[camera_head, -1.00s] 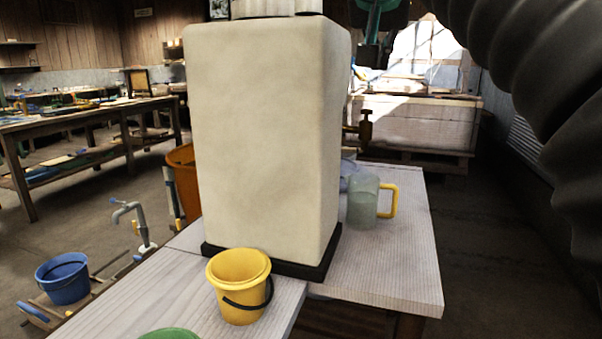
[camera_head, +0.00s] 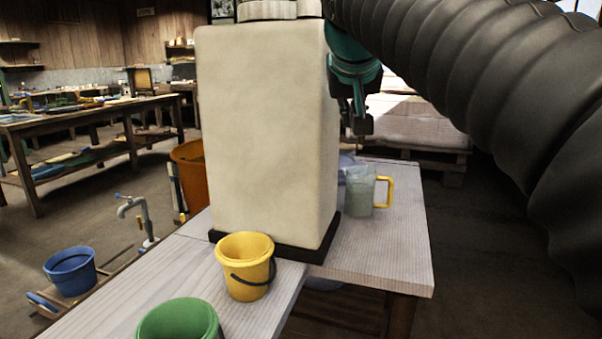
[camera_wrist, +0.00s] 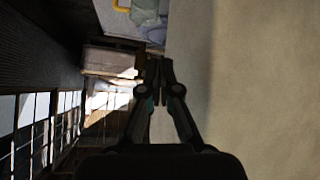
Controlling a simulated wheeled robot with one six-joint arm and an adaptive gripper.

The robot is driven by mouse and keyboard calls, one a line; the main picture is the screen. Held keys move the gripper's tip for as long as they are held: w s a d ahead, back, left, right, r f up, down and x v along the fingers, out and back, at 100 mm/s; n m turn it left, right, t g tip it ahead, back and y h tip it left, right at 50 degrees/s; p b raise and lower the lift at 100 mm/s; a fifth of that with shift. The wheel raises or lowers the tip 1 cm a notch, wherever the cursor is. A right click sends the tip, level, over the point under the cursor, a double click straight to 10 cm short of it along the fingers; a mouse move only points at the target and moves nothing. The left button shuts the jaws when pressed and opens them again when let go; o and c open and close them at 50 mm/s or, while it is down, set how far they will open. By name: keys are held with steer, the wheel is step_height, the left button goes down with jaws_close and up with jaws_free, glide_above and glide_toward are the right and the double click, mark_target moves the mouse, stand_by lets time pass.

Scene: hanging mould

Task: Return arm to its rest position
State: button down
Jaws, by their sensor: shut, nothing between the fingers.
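My gripper (camera_head: 358,125) hangs at the end of my dark ribbed arm, beside the right face of a tall cream block-shaped container (camera_head: 265,130). In the wrist view my gripper (camera_wrist: 160,68) has its fingertips together with nothing between them. The container's pale wall (camera_wrist: 260,90) fills the right of that view, apart from the fingers. Part of the gripper is dark and hard to make out in the head view.
A clear jug with a yellow handle (camera_head: 360,193) stands on the table (camera_head: 400,260) below my gripper. A yellow bucket (camera_head: 245,268) and a green bucket (camera_head: 180,320) stand in front. An orange bucket (camera_head: 190,170) is behind left. Open floor lies at right.

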steer(key=s+d+f+n+g+y, duration=0.1)
steer(key=s+f, duration=0.3)
steer(key=f, duration=0.5)
steer(key=s+d+f+n+g, duration=0.1)
steer(key=s+f, duration=0.2)
steer(key=f, duration=0.5)
steer(key=s+d+f+m, duration=0.1)
steer(key=s+d+f, duration=0.1)
steer(key=s+f, duration=0.6)
steer(key=s+d+f+m+g, duration=0.1)
steer(key=s+d+f, duration=0.2)
steer(key=s+f, duration=0.5)
steer(key=shift+s+d+f+g, duration=0.25)
steer(key=shift+s+f+g, duration=0.05)
steer(key=shift+f, duration=0.15)
